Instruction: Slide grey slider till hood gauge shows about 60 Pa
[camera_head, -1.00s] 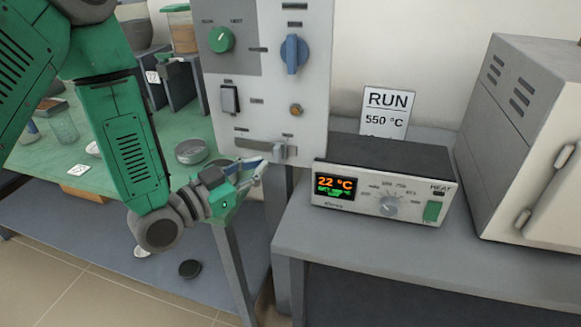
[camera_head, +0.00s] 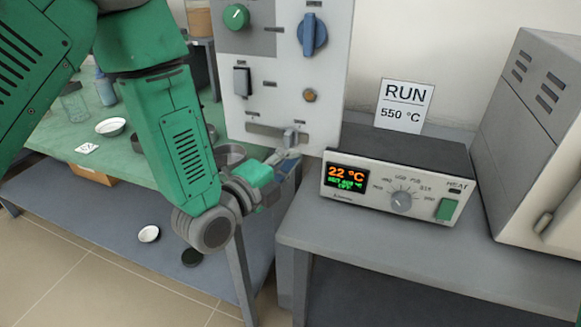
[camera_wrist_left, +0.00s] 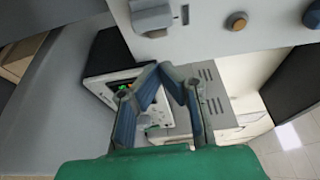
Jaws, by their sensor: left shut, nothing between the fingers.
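The grey slider (camera_head: 290,138) sits in the right part of the horizontal slot low on the pale control panel (camera_head: 265,100). My left gripper (camera_head: 291,156) is shut and empty, with its fingertips just below the slider; I cannot tell whether they touch it. In the left wrist view the fingertips (camera_wrist_left: 173,70) meet, and a grey block (camera_wrist_left: 152,16), seemingly the slider, is on the panel beyond them. No hood gauge reading is visible. My right gripper is not in view.
A controller box (camera_head: 395,185) reading 22 °C stands on the grey table right of the panel. A RUN 550 °C card (camera_head: 404,104) stands behind it, and a furnace (camera_head: 535,140) at far right. Dishes lie on the green bench (camera_head: 95,150) at left.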

